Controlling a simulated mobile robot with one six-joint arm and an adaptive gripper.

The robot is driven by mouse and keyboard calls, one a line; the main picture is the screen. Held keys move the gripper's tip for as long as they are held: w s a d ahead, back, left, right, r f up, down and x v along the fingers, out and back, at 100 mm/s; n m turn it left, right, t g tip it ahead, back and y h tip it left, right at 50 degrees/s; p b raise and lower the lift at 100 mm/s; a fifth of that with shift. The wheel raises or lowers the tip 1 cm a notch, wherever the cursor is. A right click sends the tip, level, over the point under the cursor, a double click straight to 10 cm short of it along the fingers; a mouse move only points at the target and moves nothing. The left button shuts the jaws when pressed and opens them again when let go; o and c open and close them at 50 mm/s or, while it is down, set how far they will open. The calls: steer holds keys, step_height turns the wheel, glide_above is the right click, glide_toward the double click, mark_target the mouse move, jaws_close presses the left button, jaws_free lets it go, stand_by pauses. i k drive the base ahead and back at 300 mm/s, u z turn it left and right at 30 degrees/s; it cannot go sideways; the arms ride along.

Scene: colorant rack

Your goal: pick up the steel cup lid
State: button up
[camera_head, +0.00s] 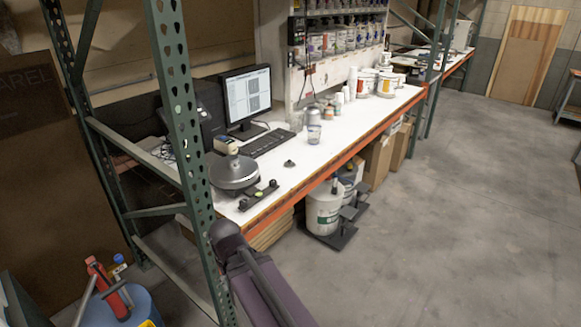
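A small dark round piece with a raised middle (289,163) lies on the white bench top, right of the round grey turntable-like device. It may be the steel cup lid, but it is too small to be sure. A silvery cup (314,114) stands farther back on the bench, with a clear, blue-marked cup (314,134) just in front of it. Whether the silvery cup has a lid on it is not clear. Part of my arm shows at the bottom centre, in front of the bench and apart from these things. My gripper cannot be made out.
A green rack post (186,150) stands at the near left of the bench. A round grey device (235,173), a black bar-shaped tool (258,196), a keyboard (268,142) and a monitor (247,98) crowd the bench's left part. Buckets sit below. The floor to the right is clear.

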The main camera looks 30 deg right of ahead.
mark_target(289, 163)
steer(key=k, duration=0.6)
steer(key=z, duration=0.7)
steer(key=i, duration=0.9)
steer(key=z, duration=0.65)
steer(key=i, duration=1.15)
steer(key=u, duration=0.25)
